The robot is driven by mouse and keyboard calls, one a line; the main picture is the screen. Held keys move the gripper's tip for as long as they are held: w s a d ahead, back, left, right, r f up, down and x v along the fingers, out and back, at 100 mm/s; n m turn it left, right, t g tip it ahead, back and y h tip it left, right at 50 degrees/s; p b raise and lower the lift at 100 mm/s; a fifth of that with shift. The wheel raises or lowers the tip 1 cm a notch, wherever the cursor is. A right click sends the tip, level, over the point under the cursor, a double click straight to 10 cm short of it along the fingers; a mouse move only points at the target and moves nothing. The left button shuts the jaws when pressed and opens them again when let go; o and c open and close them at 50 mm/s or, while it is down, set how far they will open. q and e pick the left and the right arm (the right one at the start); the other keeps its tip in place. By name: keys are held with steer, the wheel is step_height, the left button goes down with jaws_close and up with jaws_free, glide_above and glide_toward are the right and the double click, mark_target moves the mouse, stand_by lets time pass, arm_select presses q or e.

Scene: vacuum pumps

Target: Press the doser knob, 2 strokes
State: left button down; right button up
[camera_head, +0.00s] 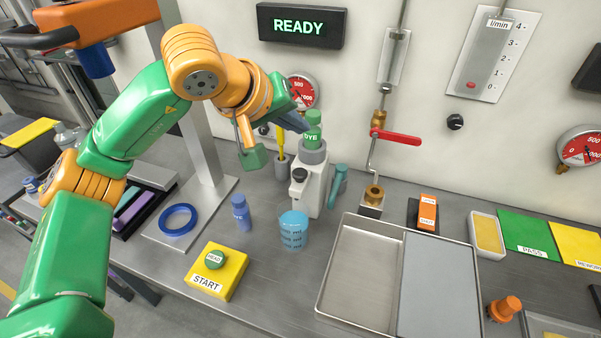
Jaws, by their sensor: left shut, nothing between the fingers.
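The doser (311,190) is a white pump body with a grey collar, standing upright on the bench left of the middle. Its green knob (313,118) is on top, above a green part lettered DYE. My left gripper (299,123) comes in from the upper left, shut and empty. Its dark fingertips are right beside the knob in the picture. I cannot tell whether they touch it. A blue graduated beaker (293,231) stands on the bench in front of the doser. My right gripper is not in view.
A small blue bottle (241,212), a blue ring (178,219) and a yellow START box (217,272) with a green button are at the left. A metal tray (359,278) lies at the right. A red-handled valve (394,138) rises behind it. A READY display (301,26) hangs above.

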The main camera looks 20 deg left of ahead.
mark_target(303, 171)
arm_select(q)
step_height(303, 171, down, 8)
steer(key=b, duration=0.6)
steer(key=shift+r, duration=0.2)
steer(key=shift+f, duration=0.15)
stand_by(1.3)
steer(key=shift+f+b, duration=0.3)
steer(key=shift+b, duration=0.15)
steer(key=shift+f+b, duration=0.7)
steer(key=shift+f, duration=0.05)
stand_by(0.5)
steer(key=shift+r, duration=0.15)
steer(key=shift+r+p, duration=1)
